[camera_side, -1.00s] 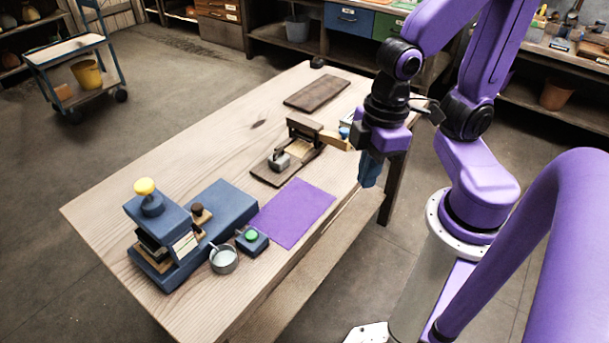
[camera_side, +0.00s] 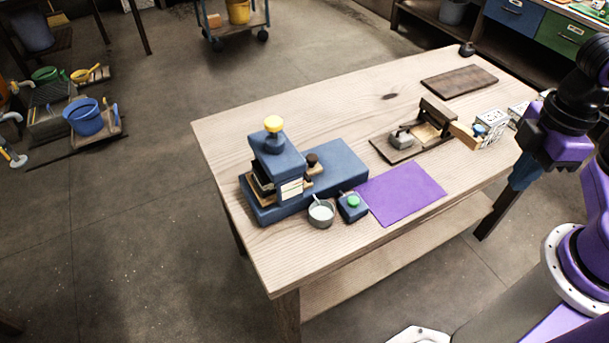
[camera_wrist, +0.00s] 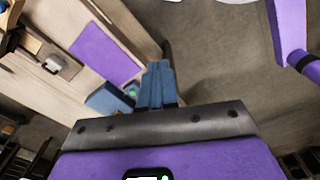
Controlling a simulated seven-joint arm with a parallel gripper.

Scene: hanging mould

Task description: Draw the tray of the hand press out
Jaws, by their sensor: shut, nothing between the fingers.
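The blue hand press (camera_side: 278,155) with a yellow knob on top stands at the left end of the wooden table. Its tray seems to be the small light-wood piece with a dark brown knob (camera_side: 312,161) on the press's right side; most of it is hidden. My gripper (camera_side: 522,172) hangs near the table's right end, well away from the press and apart from it. Its blue fingers are together and empty, as the wrist view (camera_wrist: 157,85) also shows. In that view a blue block (camera_wrist: 107,98), probably the press base, is partly visible.
A hinged wooden frame (camera_side: 428,128), a wire rack (camera_side: 490,130) and a brown board (camera_side: 460,79) lie further right.

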